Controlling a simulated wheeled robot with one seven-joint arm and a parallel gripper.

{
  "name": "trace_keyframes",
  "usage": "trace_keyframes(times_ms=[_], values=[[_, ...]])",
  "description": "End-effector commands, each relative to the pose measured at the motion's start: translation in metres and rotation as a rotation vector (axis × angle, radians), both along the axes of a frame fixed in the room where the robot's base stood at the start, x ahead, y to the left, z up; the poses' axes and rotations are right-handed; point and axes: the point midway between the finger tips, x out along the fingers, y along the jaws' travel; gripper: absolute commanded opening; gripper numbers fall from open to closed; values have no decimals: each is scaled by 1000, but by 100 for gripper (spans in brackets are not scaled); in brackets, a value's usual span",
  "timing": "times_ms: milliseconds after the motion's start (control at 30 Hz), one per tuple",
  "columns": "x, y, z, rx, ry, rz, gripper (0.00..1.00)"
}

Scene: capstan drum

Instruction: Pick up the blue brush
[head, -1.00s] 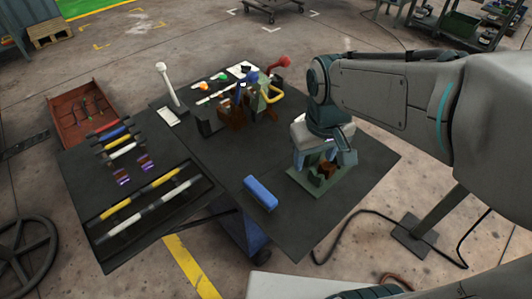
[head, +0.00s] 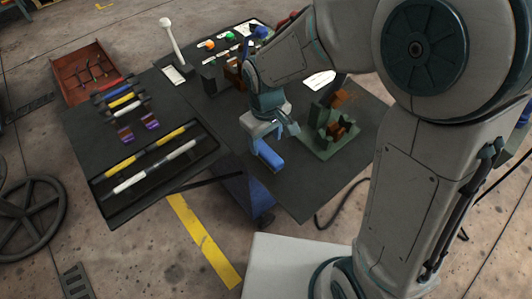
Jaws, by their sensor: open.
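The blue brush (head: 268,157) seems to be the blue block lying on the dark table top near its front edge. No bristles can be made out. My gripper (head: 273,139) is open and points down right over the blue block, hiding its far end. One finger shows at the left of the block and the other to its right. I cannot tell whether the fingers touch it or how high they are above the table.
A green fixture with brown blocks (head: 332,130) stands close to the right of my gripper. A tray with yellow and white rods (head: 150,172) lies at the left. A white post (head: 173,45) rises at the back. Bare table lies in front of the fixture.

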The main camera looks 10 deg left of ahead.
Motion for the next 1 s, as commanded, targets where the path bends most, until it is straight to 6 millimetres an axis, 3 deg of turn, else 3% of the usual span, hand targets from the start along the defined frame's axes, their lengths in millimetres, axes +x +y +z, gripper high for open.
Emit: trace_keyframes(times_ms=[400,700,900,1000], values=[[-2,-1,-49,-2,3,1,56],[-1,0,-54,1,-1,0,56],[-1,0,-54,1,-1,0,6],[-1,0,-53,1,-1,0,6]])
